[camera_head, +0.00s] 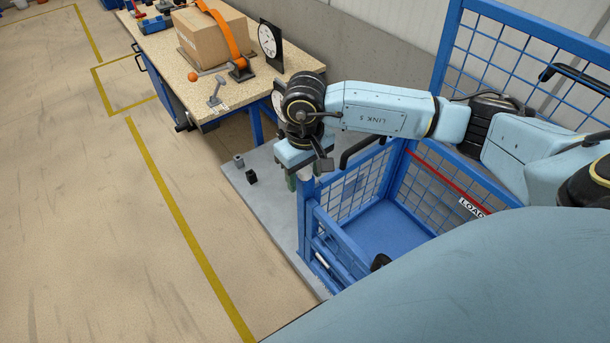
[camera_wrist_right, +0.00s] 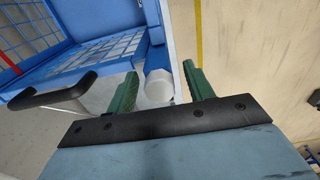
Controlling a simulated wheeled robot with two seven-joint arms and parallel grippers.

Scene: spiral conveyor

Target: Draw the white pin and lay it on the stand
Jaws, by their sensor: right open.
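A white pin head (camera_wrist_right: 158,87) shows between the green fingertips of my right gripper (camera_wrist_right: 163,85), at the top of a blue post, in the right wrist view. Gaps show on both sides of it. In the head view the white pin (camera_head: 304,173) shows just under my right gripper (camera_head: 293,181), at the near corner post of the blue cage (camera_head: 301,222). The right gripper is open and points down. Its wrist hides part of the post top. My left gripper is not in view. I cannot tell which thing is the stand.
The floor at left is clear.

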